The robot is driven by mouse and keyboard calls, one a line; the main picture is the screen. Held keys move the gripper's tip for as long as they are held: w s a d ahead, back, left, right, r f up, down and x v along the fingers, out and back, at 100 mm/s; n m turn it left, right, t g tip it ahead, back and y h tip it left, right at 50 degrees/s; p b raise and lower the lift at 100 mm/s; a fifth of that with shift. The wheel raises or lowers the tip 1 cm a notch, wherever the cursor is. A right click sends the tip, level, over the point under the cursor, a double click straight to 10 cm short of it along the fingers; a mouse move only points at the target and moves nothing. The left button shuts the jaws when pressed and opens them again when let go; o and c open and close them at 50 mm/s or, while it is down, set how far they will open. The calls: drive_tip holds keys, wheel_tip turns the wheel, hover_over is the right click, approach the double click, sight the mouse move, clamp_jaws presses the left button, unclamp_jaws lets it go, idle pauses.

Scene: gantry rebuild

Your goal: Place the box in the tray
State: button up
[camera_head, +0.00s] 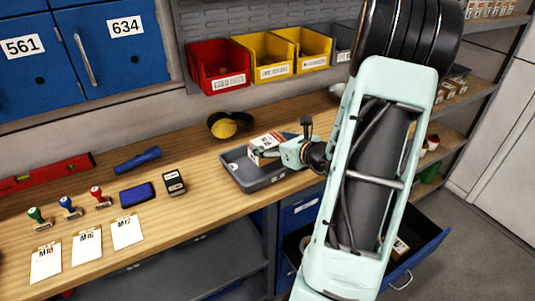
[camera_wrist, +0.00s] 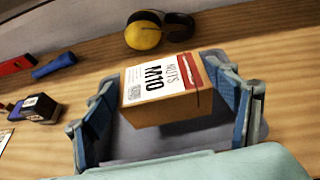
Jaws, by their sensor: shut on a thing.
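The box (camera_wrist: 165,88) is a small brown carton with a white label reading "NUTS M10" and a red stripe. It also shows in the head view (camera_head: 264,148), partly behind my gripper. My gripper (camera_wrist: 168,112) is shut on the box, with a finger on either side of it. The grey tray (camera_head: 250,180) lies on the wooden workbench under the gripper. It shows in the wrist view below the box (camera_wrist: 150,143). The box is over or in the tray; I cannot tell whether it touches the tray floor.
Ear defenders (camera_head: 228,125) lie behind the tray. A black stamp (camera_head: 174,183), a blue ink pad (camera_head: 137,194) and a blue torch (camera_head: 137,159) lie to its left. Red and yellow bins (camera_head: 218,67) hang behind. A blue drawer (camera_head: 420,262) stands open below right.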

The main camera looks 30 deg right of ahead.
drive_tip(key=shift+w+a+f, duration=0.35)
drive_tip(key=shift+f, duration=0.05)
drive_tip(key=shift+w+a+f, duration=0.1)
drive_tip(key=shift+f, duration=0.8)
drive_tip(key=shift+w+a+f, duration=0.1)
drive_tip(key=shift+f, duration=0.8)
drive_tip(key=shift+d, duration=0.1)
drive_tip(key=shift+f+b, duration=0.2)
drive_tip(key=shift+b, duration=0.1)
drive_tip(key=o, duration=1.6)
drive_tip(key=shift+s, duration=0.1)
drive_tip(key=shift+r+p, duration=0.25)
drive_tip(key=shift+p, duration=0.1)
drive_tip(key=v, duration=1.2)
drive_tip(key=shift+b, duration=0.4)
drive_tip(key=shift+f, duration=0.15)
